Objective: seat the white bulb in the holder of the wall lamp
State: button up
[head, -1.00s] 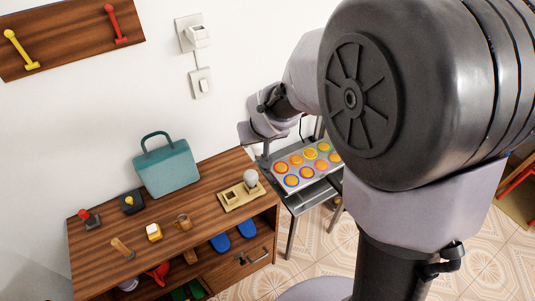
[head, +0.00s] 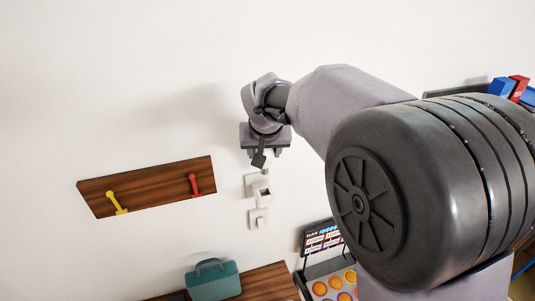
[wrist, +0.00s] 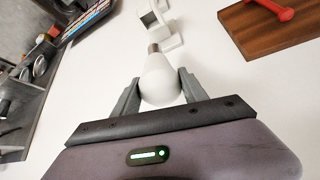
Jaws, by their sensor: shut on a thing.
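The white bulb (wrist: 158,84) is between the two fingers of my gripper (wrist: 158,86) in the wrist view. The gripper is shut on its round glass, and the metal base points away from the palm. The wall lamp (wrist: 168,42) shows just beyond the base, but whether they touch cannot be told. In the head view my gripper (head: 265,152) is close to the wall, just above the white wall lamp (head: 252,185) in the picture. The bulb is mostly hidden there.
A switch (head: 258,219) is on the wall below the lamp. A wooden rack (head: 150,188) with a yellow and a red hook is to the left.

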aim_at(265, 169)
jog(key=shift+s+r, duration=0.3)
jog(key=shift+s, duration=0.65)
jog(key=shift+w+f, duration=0.2)
jog(key=shift+w, duration=0.1)
notch_tip(265, 169, down, 6)
jog(key=b, duration=0.5)
jog(key=shift+w+r, duration=0.15)
jog(key=shift+r, duration=0.1)
jog(key=shift+w+f+b, duration=0.15)
jog(key=shift+f+b, duration=0.1)
jog(key=shift+b, duration=0.2)
jog(key=shift+s+r, duration=0.15)
jog(key=shift+s, duration=0.05)
jog(key=shift+w, duration=0.15)
jog(key=shift+b, duration=0.45)
jog(key=shift+f+b, duration=1.65)
jog(key=shift+f, duration=0.15)
